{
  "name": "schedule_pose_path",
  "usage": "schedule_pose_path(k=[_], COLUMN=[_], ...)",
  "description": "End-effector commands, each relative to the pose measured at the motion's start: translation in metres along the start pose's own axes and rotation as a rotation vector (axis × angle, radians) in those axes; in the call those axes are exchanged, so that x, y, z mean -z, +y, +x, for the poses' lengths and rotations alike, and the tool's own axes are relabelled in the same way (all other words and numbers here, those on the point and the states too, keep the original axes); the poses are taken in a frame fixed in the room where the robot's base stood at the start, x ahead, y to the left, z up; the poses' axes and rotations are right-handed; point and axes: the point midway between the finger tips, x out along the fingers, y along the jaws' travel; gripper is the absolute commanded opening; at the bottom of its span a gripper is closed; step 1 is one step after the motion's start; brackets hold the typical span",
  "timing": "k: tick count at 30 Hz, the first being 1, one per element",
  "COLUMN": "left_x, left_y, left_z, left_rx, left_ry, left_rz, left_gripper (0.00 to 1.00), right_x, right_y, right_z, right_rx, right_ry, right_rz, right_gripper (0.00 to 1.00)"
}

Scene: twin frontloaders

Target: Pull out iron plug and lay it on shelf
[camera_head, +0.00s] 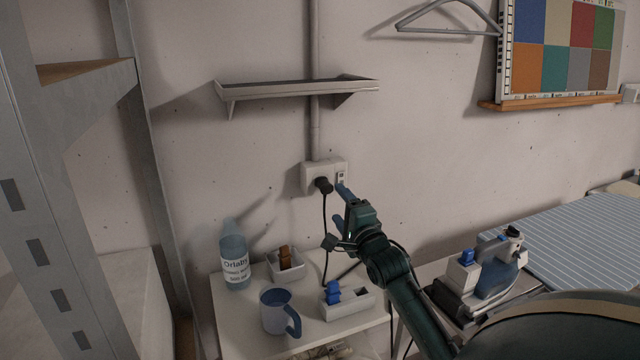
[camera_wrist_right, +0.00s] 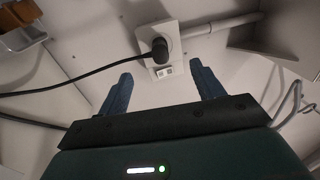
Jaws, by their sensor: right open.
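The black iron plug (camera_head: 324,185) sits in the white wall socket (camera_head: 309,175), with its black cord hanging down. In the right wrist view the plug (camera_wrist_right: 159,48) is in the socket (camera_wrist_right: 176,38), beyond the fingertips. My right gripper (camera_head: 341,205) is just right of and below the plug in the head view. In the right wrist view its two blue fingers (camera_wrist_right: 160,76) are apart, with nothing between them, and do not touch the plug. The narrow wall shelf (camera_head: 300,88) is above the socket and looks empty. My left gripper is not in view.
Below the socket, a white table (camera_head: 246,333) holds a bottle (camera_head: 234,256), a mug (camera_head: 275,311) and two small trays. The iron (camera_head: 493,268) stands at right beside a striped ironing board (camera_head: 575,240). A metal rack (camera_head: 75,130) stands at left.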

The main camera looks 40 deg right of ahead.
Motion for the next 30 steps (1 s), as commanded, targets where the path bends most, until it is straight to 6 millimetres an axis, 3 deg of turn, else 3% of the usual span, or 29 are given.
schedule_pose_path(k=[13, 30], left_x=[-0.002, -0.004], left_y=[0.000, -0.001], left_z=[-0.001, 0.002], left_rx=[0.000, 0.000], left_ry=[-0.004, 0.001], left_rz=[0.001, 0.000], left_gripper=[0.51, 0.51], right_x=[0.000, 0.000], right_y=[0.000, 0.001], right_z=[0.009, 0.080], right_rx=[0.001, 0.000], right_ry=[0.000, 0.000], right_rz=[0.000, 0.000], right_gripper=[0.67, 0.67])
